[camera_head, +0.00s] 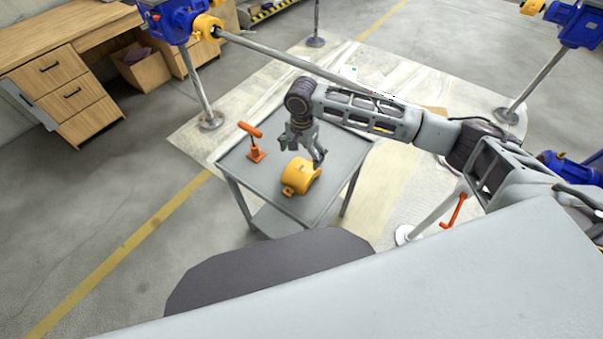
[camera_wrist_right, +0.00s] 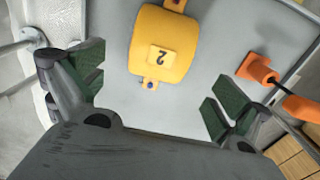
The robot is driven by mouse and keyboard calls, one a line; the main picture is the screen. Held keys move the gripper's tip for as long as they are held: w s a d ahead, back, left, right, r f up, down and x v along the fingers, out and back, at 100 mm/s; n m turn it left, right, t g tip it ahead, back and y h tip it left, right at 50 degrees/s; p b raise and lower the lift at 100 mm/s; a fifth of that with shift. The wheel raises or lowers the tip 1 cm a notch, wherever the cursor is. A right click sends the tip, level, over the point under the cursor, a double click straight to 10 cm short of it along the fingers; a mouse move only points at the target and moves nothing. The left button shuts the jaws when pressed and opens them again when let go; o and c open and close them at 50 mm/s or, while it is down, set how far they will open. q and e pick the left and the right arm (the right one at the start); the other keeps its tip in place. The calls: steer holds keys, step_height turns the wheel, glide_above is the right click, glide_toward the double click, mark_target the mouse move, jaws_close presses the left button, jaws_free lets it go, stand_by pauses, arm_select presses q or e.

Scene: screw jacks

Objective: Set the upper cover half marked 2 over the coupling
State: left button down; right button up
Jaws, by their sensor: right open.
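The yellow upper cover half (camera_head: 301,177) lies on the grey cart top, below and beside my right gripper (camera_head: 305,148). In the right wrist view the cover half (camera_wrist_right: 165,35) shows a plate with a 2 and a bolt lug at each end. My right gripper (camera_wrist_right: 153,84) is open and empty, its green-padded fingers wide apart; the cover half is ahead of them, and I see no contact. A long shaft (camera_head: 290,57) runs from a yellow part (camera_head: 206,27) on a blue screw jack (camera_head: 175,20). I cannot tell the coupling apart there. My left gripper is not in view.
An orange-handled tool (camera_head: 254,145) stands on the cart (camera_head: 222,163), left of the cover half; it also shows in the right wrist view (camera_wrist_right: 258,72). A wooden desk (camera_head: 65,60) stands at left. Jack posts stand on the pale floor area. The floor left of the cart is clear.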

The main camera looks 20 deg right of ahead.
mark_target(301, 168)
step_height(301, 168, down, 4)
steer(key=shift+r, duration=0.15)
steer(key=shift+f, duration=0.6)
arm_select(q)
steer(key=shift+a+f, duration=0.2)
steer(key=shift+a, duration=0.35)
arm_select(e)
steer(key=shift+f, duration=0.15)
steer(key=shift+f, duration=0.1)
steer(key=shift+f+b, duration=0.4)
steer(key=shift+f, duration=2.1)
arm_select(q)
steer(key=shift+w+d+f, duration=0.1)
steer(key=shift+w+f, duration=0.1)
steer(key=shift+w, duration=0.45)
arm_select(e)
steer(key=shift+a, duration=0.1)
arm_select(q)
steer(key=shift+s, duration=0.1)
arm_select(e)
steer(key=shift+c, duration=0.4)
steer(key=c, duration=1)
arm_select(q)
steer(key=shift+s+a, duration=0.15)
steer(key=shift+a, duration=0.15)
